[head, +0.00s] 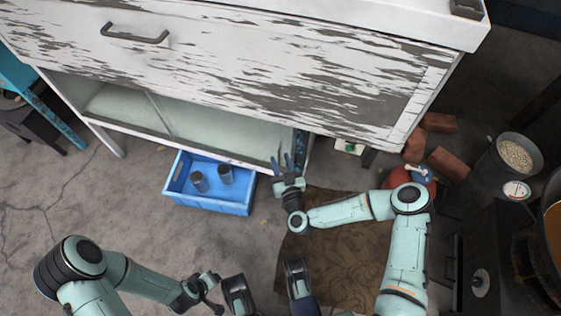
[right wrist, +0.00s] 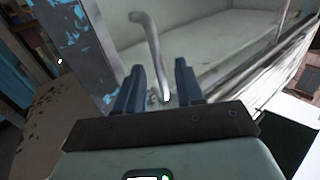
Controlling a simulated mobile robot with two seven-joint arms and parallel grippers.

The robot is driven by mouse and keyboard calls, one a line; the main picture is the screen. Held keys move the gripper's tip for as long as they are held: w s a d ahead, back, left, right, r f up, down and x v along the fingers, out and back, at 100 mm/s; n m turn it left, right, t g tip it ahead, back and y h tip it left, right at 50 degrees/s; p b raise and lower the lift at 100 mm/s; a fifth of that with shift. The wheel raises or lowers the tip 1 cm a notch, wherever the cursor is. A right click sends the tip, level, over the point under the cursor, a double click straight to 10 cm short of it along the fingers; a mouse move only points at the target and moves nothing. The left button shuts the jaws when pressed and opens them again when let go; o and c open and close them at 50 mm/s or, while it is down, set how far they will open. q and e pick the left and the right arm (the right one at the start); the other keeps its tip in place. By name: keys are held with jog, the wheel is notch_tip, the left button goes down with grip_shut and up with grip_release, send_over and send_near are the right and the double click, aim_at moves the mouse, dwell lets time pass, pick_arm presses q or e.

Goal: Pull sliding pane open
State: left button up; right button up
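The white, peeling cabinet has a low compartment with pale glass sliding panes (head: 222,130); an upright divider shows left of its middle. My right gripper (head: 281,160) is at the right end of this compartment, fingers pointing at the cabinet. In the right wrist view, its two blue fingers (right wrist: 158,85) are apart. A curved grey handle (right wrist: 150,42) reaches down to the space between the fingertips; I cannot tell whether they touch it. Pale glass (right wrist: 190,45) lies behind the handle. My left gripper (head: 212,290) is low in the head view, away from the cabinet, its fingers unclear.
A blue crate (head: 207,208) with two dark cans stands on the floor below the compartment, left of my right gripper. Bricks (head: 447,164), a red container (head: 408,177) and a bucket (head: 514,157) crowd the right. A brown mat (head: 335,275) lies under my right arm.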

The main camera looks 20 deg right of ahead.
jog(key=shift+w, duration=0.2)
grip_shut()
dwell(1.4)
